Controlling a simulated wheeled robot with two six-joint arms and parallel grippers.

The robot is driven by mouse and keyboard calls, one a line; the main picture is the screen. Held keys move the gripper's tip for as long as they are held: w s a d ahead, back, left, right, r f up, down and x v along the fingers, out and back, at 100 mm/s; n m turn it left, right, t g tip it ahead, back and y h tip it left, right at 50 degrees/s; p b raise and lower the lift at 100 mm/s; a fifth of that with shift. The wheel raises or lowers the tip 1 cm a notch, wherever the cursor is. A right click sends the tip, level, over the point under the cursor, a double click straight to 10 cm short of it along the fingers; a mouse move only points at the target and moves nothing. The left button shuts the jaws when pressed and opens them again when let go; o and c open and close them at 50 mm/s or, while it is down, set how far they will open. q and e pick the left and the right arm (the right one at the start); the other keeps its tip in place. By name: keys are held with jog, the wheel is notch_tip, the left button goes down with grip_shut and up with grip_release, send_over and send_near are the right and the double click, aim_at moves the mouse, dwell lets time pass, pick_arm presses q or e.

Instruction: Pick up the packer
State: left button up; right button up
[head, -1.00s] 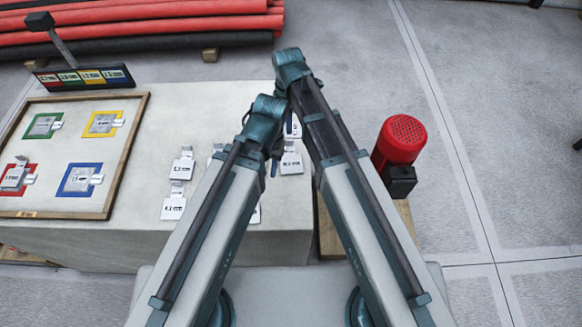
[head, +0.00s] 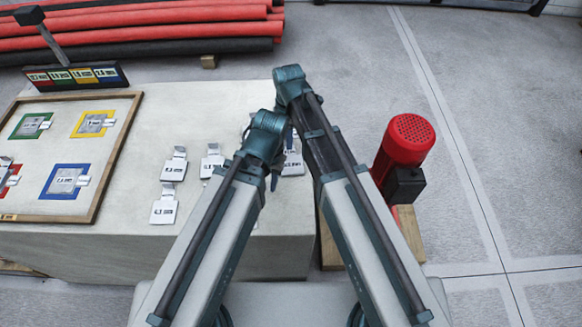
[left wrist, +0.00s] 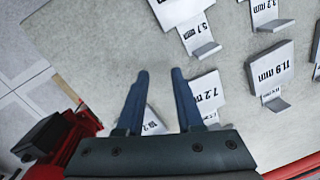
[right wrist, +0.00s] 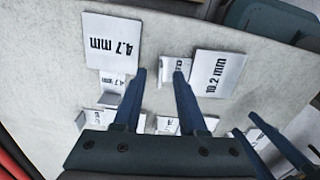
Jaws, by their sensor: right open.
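The packers are pale plates with printed thicknesses and bent tabs, lying on the stone-like table (head: 225,105). In the right wrist view my right gripper (right wrist: 160,74) is open and empty. The tab of the 10.2 mm packer (right wrist: 219,73) shows between its fingertips; contact cannot be told. The 4.7 mm packer (right wrist: 112,42) is to the upper left. In the left wrist view my left gripper (left wrist: 160,75) is open and empty, with the 7.2 packer (left wrist: 208,90) beside its right finger, and the 11.9 mm packer (left wrist: 270,70) further right.
A wood-framed board (head: 118,150) with coloured squares holding packers lies at the table's left. A sign stand (head: 75,75) is behind it. A red motor (head: 408,140) stands right of the table. Red and black pipes (head: 140,35) lie behind. My arms are close together.

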grip_shut()
dwell(1.4)
